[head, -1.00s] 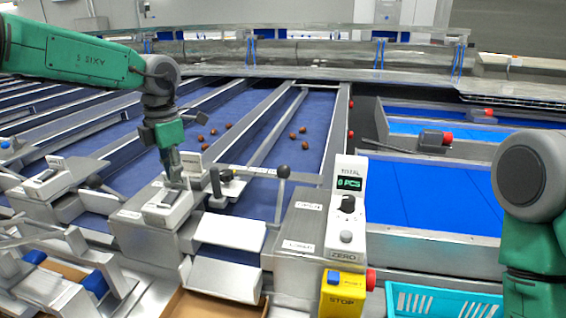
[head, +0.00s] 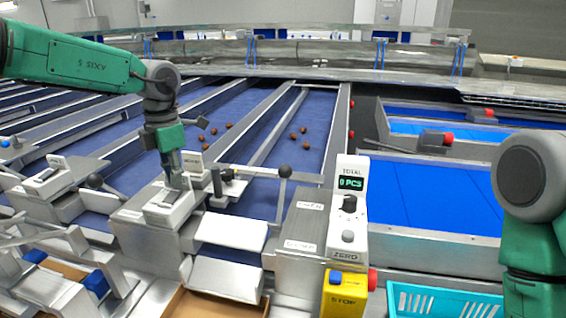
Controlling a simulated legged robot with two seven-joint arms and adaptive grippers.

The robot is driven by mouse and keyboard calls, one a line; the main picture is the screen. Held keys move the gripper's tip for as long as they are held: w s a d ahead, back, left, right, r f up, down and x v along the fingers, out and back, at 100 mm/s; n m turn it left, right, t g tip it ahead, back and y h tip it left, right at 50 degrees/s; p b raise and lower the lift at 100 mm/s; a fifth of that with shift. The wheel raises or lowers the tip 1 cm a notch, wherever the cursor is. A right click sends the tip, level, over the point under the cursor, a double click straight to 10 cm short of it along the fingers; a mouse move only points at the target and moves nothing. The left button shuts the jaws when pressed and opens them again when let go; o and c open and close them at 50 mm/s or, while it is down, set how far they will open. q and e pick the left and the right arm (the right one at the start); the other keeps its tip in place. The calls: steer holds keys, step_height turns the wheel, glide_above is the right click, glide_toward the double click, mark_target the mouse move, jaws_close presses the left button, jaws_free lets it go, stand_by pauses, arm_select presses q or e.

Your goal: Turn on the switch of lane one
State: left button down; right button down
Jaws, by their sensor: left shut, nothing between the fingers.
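A light grey switch box (head: 158,214) with a rocker-like switch on its sloped top stands at the near end of a blue lane. My left gripper (head: 175,186) points down at the top of this box, shut and empty. Its fingertips are at or just above the switch; I cannot tell whether they touch, and they hide part of it. A similar switch box (head: 47,178) stands farther left. The lane numbers are not readable. My right arm comes in at the right edge, but its gripper is out of view.
Several brown dates (head: 304,130) lie on the blue lanes. A lever with a dark ball knob (head: 285,171) stands right of my left gripper. Farther right are a white counter panel (head: 347,222) reading 0 PCS, a yellow stop box (head: 343,296) and a turquoise basket (head: 440,300).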

arm_select(q)
steer(key=shift+a+f, duration=0.25)
steer(key=shift+f, duration=0.05)
steer(key=shift+d+f, duration=0.15)
steer(key=shift+f, duration=0.15)
